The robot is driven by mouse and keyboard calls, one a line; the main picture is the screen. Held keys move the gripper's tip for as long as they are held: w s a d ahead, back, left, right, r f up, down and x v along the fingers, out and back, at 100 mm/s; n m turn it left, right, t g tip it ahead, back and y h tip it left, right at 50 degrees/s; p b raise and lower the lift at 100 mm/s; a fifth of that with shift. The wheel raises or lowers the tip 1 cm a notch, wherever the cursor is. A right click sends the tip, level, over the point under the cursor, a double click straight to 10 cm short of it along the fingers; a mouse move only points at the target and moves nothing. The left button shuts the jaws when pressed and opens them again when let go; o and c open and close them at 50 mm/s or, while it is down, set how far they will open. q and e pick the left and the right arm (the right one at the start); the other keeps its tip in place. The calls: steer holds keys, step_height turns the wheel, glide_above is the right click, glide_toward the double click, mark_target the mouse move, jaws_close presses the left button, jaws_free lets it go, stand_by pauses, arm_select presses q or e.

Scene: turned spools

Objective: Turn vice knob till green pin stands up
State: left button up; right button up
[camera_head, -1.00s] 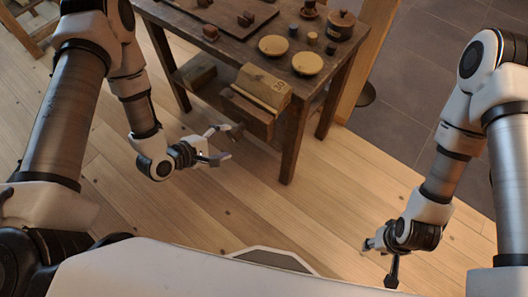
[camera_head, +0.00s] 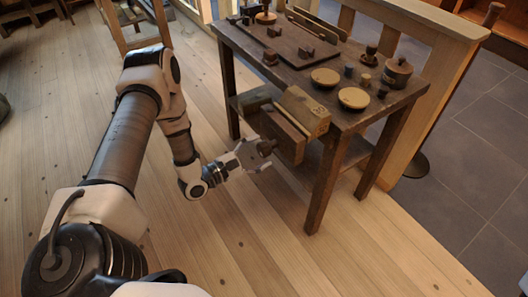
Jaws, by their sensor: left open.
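The wooden vice (camera_head: 283,134) is fixed to the near side of the workbench, with a lighter block (camera_head: 304,110) at its top. Its dark round knob (camera_head: 266,147) sticks out at the front. My left gripper (camera_head: 257,160) is open at the knob, with its fingers by the knob's sides. I cannot tell whether they touch it. I cannot make out the green pin. My right gripper is out of view.
The workbench (camera_head: 335,112) carries two yellow dishes (camera_head: 325,77), a lidded pot (camera_head: 397,72), small turned pieces and a dark tray (camera_head: 290,42). A bench leg (camera_head: 326,185) stands right of the vice. The floor in front is clear.

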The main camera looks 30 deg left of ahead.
arm_select(q)
steer(key=shift+x, duration=0.85)
steer(key=shift+a, duration=0.1)
steer(key=c, duration=1.2)
steer(key=shift+o, duration=0.2)
steer(key=shift+m, duration=0.3)
